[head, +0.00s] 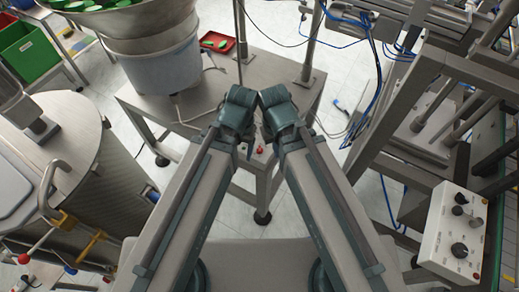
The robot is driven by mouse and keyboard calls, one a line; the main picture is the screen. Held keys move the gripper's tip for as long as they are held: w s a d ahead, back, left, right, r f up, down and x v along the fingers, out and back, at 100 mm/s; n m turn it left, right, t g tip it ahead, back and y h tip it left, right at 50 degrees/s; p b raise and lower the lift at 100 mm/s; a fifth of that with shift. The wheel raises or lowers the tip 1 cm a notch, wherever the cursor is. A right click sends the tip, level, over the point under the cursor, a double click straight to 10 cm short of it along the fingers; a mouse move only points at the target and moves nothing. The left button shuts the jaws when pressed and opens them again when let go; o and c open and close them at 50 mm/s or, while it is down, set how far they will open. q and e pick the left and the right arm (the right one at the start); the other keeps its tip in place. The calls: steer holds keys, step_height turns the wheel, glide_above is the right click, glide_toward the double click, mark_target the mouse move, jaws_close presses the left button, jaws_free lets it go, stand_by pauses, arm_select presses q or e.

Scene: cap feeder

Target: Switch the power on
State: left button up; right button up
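A light grey control box (453,236) is at the lower right. A small red part (261,148) shows on the front of the metal table, just beyond my arms. I cannot tell which of these is the power switch, and no label is readable. My two arms reach up the middle of the head view, their far joints close together. Neither gripper's fingers show. Both arms are apart from the control box.
The bowl feeder (160,60) with green caps stands on the metal table (190,104). A steel vessel (75,175) with red-handled valves is at left. A machine frame with blue cables (377,85) fills the right. Open floor (290,203) shows between.

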mark_target(260, 148)
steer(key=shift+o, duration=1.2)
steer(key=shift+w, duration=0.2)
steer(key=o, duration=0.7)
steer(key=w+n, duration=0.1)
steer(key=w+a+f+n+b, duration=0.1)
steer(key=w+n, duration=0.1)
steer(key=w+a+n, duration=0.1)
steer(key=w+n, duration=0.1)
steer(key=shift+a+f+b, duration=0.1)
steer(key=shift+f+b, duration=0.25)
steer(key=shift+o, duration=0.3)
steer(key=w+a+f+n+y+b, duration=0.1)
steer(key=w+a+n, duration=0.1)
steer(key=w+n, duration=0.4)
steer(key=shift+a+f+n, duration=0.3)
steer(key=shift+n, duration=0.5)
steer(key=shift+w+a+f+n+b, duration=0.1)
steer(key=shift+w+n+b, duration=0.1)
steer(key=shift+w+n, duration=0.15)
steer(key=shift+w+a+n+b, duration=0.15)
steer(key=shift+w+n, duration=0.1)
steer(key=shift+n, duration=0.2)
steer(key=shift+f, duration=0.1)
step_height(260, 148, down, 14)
steer(key=b, duration=1.3)
steer(key=shift+b, duration=0.4)
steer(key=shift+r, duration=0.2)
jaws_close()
